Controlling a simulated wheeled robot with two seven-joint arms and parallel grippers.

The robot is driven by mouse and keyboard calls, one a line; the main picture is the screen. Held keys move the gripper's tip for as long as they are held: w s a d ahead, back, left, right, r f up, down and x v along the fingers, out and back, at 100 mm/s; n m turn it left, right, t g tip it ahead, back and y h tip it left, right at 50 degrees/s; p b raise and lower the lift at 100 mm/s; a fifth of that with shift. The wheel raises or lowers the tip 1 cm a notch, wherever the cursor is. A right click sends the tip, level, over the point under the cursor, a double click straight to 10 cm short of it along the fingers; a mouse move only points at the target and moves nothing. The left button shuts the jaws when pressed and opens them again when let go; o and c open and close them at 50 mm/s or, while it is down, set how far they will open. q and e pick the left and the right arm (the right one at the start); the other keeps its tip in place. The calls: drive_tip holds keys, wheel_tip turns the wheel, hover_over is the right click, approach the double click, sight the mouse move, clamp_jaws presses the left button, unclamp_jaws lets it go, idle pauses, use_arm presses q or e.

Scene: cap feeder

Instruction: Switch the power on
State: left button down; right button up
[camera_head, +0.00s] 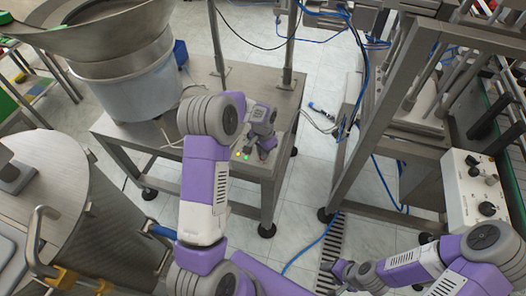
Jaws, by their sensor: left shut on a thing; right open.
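My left gripper (259,149) reaches down to the front edge of the metal feeder table (160,141), beside a yellow light (238,153) and a green light (246,157). It is shut on a small part there, which appears to be the power switch; the fingers hide the part, and its position cannot be read. My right gripper (335,274) is open and low near the bottom edge, over the floor, away from the table.
A bowl feeder (120,75) stands on the table's left side. A large metal drum (85,215) is at left. A metal frame (350,165) and a white control box with black knobs (470,190) are at right. Blue hoses cross the floor.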

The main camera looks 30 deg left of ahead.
idle(0.4)
use_arm(q)
drive_tip(key=c, duration=1.2)
unclamp_jaws()
wheel_tip(320, 180, up, 8)
drive_tip(key=shift+f+p, duration=0.15)
drive_tip(key=shift+p, duration=0.6)
